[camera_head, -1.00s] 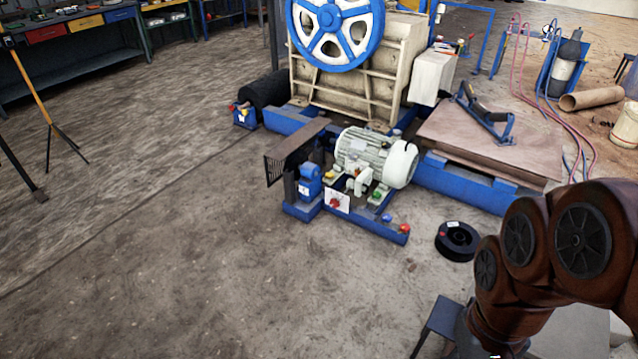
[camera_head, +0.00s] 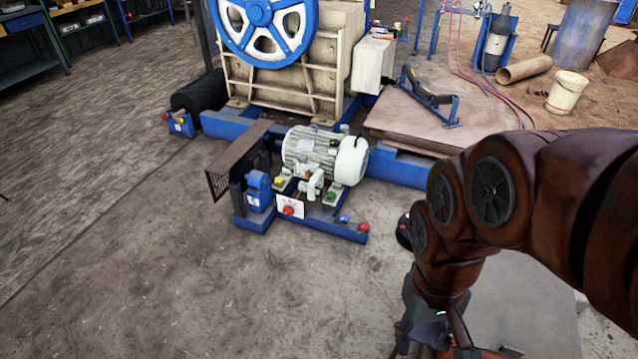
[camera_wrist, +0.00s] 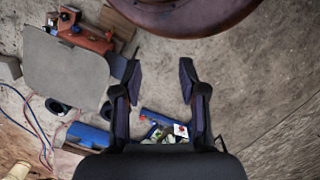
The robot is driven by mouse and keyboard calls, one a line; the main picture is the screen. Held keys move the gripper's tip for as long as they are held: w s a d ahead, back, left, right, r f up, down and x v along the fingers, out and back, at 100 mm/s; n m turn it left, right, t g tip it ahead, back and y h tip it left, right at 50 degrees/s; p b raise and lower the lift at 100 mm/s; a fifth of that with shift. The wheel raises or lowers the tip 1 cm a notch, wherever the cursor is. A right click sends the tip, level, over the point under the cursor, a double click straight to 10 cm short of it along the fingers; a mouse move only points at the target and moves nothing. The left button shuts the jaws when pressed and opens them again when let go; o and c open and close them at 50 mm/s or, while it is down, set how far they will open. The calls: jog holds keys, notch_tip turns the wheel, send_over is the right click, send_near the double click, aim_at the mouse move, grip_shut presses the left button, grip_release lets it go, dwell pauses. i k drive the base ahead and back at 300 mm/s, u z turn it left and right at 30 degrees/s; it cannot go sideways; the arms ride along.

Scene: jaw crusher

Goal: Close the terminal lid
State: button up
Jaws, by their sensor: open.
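The pale green-grey electric motor (camera_head: 325,153) sits on a blue frame in the middle of the head view. A small whitish terminal box (camera_head: 313,183) is on its near side; its lid is too small for me to tell apart or to judge its angle. My gripper (camera_wrist: 160,76) is open and empty in the wrist view, with its two dark fingers spread over bare floor. The motor's frame (camera_wrist: 165,127) shows partly behind the fingers there, cut off by the gripper body. In the head view my gripper is low right, mostly hidden by my arm, well apart from the motor.
The jaw crusher with its blue flywheel (camera_head: 262,28) stands behind the motor. A mesh belt guard (camera_head: 235,160) is left of the motor. A black spool (camera_head: 404,231) lies right, partly behind my arm. The concrete floor in front and left is clear.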

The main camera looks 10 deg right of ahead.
aim_at(315, 185)
jog(key=u, duration=0.35)
jog(key=k, duration=0.4)
jog(key=u, duration=0.8)
jog(key=i, duration=0.35)
jog(key=z, duration=0.55)
jog(key=i, duration=2)
jog(key=z, duration=0.4)
jog(key=i, duration=0.75)
jog(key=u, duration=0.05)
